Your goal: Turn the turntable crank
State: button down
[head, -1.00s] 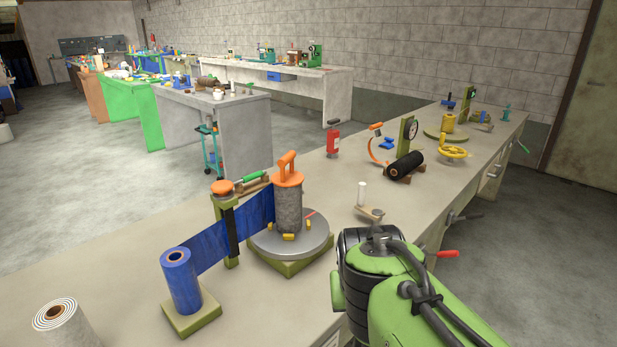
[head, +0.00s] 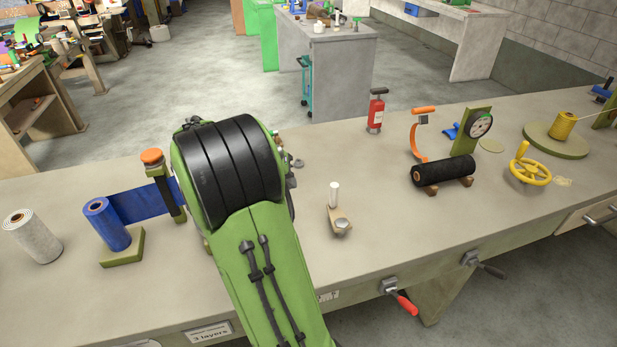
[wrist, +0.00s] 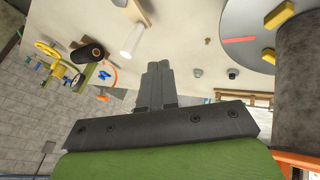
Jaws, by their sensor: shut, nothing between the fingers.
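The crank has a tan arm (head: 341,218) and an upright white handle (head: 334,194). It sits on the bench to the right of my arm, and its handle also shows in the wrist view (wrist: 133,38). The grey turntable disc (wrist: 237,35), with yellow blocks and a red mark, is at the upper right of the wrist view; my arm hides it in the head view. My gripper (wrist: 157,68) is shut and empty, between the white handle and the disc in the picture, touching neither as far as I can tell. My arm hides it in the head view.
A blue roll (head: 107,224) with its strip stands left of my arm. A black roller (head: 443,170), a yellow handwheel (head: 530,172) and a red extinguisher-like bottle (head: 376,111) stand to the right. A red-handled lever (head: 404,302) juts from the bench front. Bench around the crank is clear.

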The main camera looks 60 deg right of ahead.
jog(key=s+d+f+b, duration=0.3)
jog(key=s+d+f, duration=0.1)
jog(key=d+f, duration=0.4)
jog(key=shift+s, duration=0.3)
dwell(0.4)
jog(key=shift+d+m, duration=0.15)
jog(key=shift+m, duration=0.15)
